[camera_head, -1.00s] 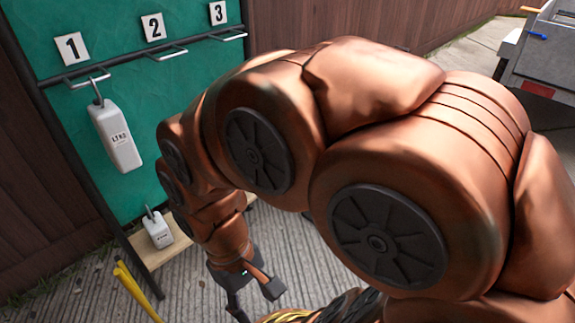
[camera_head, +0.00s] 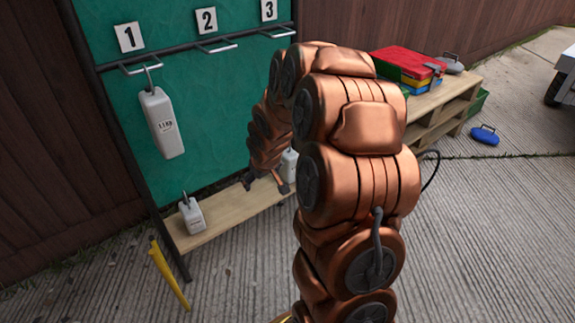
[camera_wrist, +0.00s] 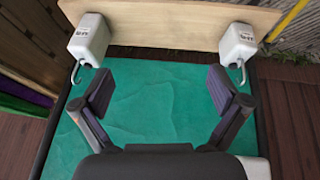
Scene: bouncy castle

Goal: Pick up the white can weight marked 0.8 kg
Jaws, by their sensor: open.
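Two small white can weights with dark hooks stand on the low wooden shelf. One (camera_head: 192,214) is at the shelf's left and shows at the right in the wrist view (camera_wrist: 238,45). The other (camera_head: 289,164) is partly hidden behind my gripper (camera_head: 266,184) and shows at the left in the wrist view (camera_wrist: 88,40). A larger white weight (camera_head: 162,122) hangs under number 1. I cannot read which is marked 0.8 kg. My gripper is open and empty; in the wrist view its fingers (camera_wrist: 166,92) point between the two shelf weights, apart from both.
The shelf (camera_head: 225,223) runs along the green board (camera_head: 200,105), with numbered hooks above. A yellow bar (camera_head: 168,274) leans in front at left. A pallet stack (camera_head: 443,104) with coloured cases stands at right. The paved floor is open at front right.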

